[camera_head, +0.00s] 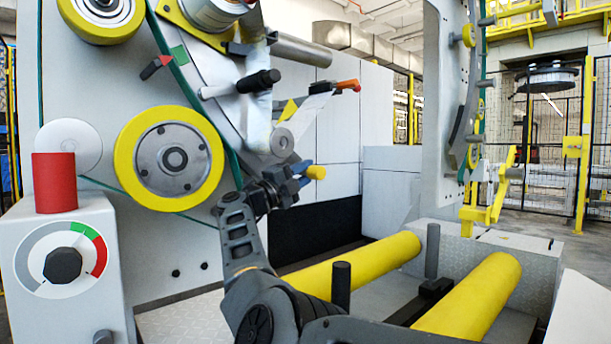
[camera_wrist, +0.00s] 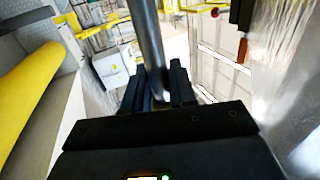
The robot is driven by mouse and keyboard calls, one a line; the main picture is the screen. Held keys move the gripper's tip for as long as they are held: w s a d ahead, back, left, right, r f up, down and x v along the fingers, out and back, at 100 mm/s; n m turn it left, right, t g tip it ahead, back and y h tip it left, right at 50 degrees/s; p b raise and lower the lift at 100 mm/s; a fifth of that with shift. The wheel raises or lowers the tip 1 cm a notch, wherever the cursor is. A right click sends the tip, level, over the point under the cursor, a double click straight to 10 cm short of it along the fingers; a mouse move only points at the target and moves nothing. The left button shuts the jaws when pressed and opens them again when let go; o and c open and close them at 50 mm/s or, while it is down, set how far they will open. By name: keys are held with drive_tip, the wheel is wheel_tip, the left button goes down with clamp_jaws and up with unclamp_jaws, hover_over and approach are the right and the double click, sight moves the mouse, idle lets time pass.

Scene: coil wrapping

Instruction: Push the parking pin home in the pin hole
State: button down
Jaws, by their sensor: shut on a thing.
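My gripper (camera_head: 290,182) is in front of the grey machine panel, right of the large yellow-rimmed wheel. In the wrist view my gripper (camera_wrist: 157,85) has its two dark fingers closed on either side of a smooth grey rod (camera_wrist: 149,40), which looks like the parking pin. The rod runs out from between the fingers to the top edge of the picture. In the head view a short yellow cylinder (camera_head: 316,172) shows just beyond the fingertips; whether it belongs to the pin I cannot tell. I cannot make out the pin hole or how deep the pin sits.
The yellow-rimmed wheel (camera_head: 168,159) is left of my gripper. A roll with a hanging film strip (camera_head: 281,141) is just above it. Two yellow rollers (camera_head: 475,297) lie low at the right. A control box (camera_head: 66,255) with a red button stands at the left.

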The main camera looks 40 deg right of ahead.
drive_tip(key=shift+w+f+b, duration=0.1)
drive_tip(key=shift+w+b, duration=0.95)
drive_tip(key=shift+b, duration=0.5)
drive_tip(key=shift+w+b, duration=0.45)
drive_tip(key=shift+b, duration=0.55)
